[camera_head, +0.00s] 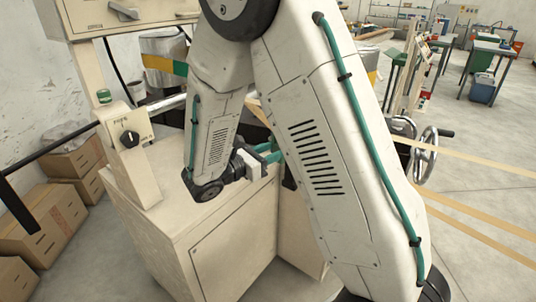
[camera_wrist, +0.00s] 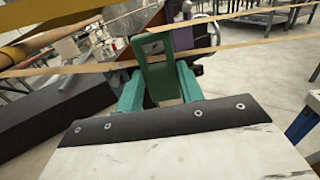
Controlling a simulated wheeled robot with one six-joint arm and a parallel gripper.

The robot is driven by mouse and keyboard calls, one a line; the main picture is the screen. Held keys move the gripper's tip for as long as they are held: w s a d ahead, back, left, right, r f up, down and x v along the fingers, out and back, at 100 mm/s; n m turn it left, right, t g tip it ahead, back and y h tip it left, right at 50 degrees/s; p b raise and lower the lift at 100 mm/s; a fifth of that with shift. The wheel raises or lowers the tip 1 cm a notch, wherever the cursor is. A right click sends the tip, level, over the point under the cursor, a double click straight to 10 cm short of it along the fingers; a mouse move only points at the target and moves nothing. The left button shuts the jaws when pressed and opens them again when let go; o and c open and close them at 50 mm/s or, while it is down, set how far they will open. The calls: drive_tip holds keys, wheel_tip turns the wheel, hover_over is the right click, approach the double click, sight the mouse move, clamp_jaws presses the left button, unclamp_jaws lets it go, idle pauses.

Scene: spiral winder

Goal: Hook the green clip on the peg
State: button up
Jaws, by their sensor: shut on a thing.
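The green clip (camera_wrist: 158,68) stands upright between the green fingers of my gripper (camera_wrist: 157,88) in the wrist view, with a pale opening near its top. The gripper is shut on its lower part. In the head view my gripper (camera_head: 266,154) is beside the cream machine cabinet, partly hidden behind my own arm. The clip cannot be made out there. I cannot pick out the peg for certain in either view.
The cream cabinet (camera_head: 222,232) stands below my wrist, with a knob box (camera_head: 130,137) at its left. A handwheel (camera_head: 427,156) is at right. Tan strips (camera_head: 478,223) stretch across the right side. Cardboard boxes (camera_head: 38,222) stand at left. Open floor lies at far right.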

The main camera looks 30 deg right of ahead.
drive_tip(key=w+d+f, duration=0.1)
drive_tip(key=w+d, duration=0.2)
drive_tip(key=d, duration=0.5)
drive_tip(key=shift+w+d+f, duration=0.15)
drive_tip(key=shift+d, duration=0.25)
idle(0.5)
idle(0.6)
drive_tip(key=o, duration=1.1)
drive_tip(key=shift+c, duration=0.2)
